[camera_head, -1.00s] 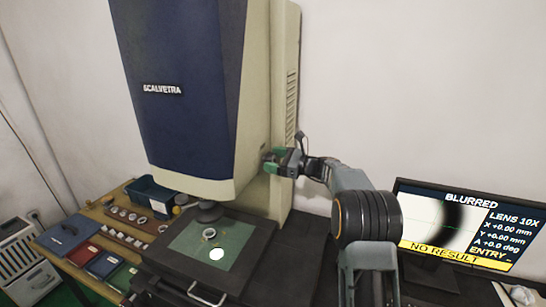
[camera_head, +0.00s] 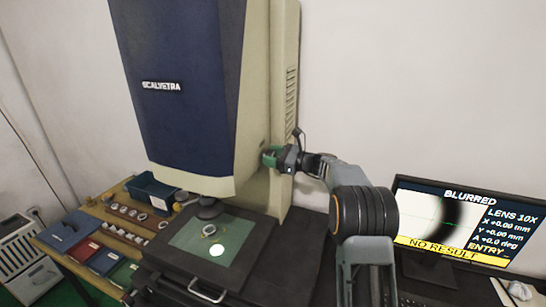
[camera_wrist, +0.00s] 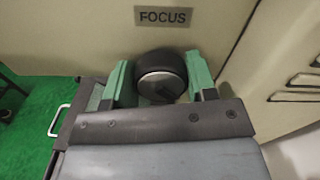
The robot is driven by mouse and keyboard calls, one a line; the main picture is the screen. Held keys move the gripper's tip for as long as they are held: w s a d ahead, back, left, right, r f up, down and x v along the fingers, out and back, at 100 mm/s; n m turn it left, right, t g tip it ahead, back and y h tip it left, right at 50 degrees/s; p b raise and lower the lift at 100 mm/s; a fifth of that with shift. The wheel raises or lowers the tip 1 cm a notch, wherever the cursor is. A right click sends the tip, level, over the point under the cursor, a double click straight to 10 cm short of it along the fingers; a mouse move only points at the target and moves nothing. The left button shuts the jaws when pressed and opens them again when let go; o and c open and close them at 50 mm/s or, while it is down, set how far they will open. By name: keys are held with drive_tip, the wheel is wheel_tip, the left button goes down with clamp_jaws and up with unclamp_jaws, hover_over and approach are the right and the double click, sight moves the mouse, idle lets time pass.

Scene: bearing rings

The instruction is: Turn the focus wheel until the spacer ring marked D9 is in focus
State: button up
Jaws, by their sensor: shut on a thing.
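The focus wheel (camera_wrist: 160,75) is a dark knob with a grey face, under a FOCUS label (camera_wrist: 163,16) on the machine's side. My gripper (camera_wrist: 160,84) has its green fingers on either side of the wheel and is shut on it; in the head view my gripper (camera_head: 272,157) hides the wheel. A metal spacer ring (camera_head: 208,231) lies on the green stage plate (camera_head: 186,236) under the lens (camera_head: 208,209); its marking is too small to read. The screen (camera_head: 450,222) reads BLURRED, LENS 10X and NO RESULT, with a soft dark arc.
The blue and cream measuring machine (camera_head: 190,100) stands behind the stage. A wooden bench (camera_head: 75,262) at left holds a dark blue bin (camera_head: 150,192), several rings and coloured boxes. A white mouse (camera_head: 520,291) lies at the lower right.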

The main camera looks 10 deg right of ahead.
drive_tip(key=shift+f+n+b, duration=0.3)
drive_tip(key=shift+n+b, duration=0.2)
drive_tip(key=shift+b, duration=0.6)
drive_tip(key=shift+f+n+b, duration=0.1)
drive_tip(key=shift+n+b, duration=0.7)
drive_tip(key=shift+b, duration=0.35)
drive_tip(key=n+b, duration=0.3)
drive_tip(key=b, duration=0.1)
drive_tip(key=shift+s, duration=0.1)
drive_tip(key=shift+n+b, duration=0.95)
drive_tip(key=shift+n, duration=0.05)
drive_tip(key=shift+a, duration=0.1)
drive_tip(key=o, duration=0.9)
drive_tip(key=shift+r, duration=0.25)
drive_tip(key=shift+o, duration=0.2)
drive_tip(key=shift+s, duration=0.1)
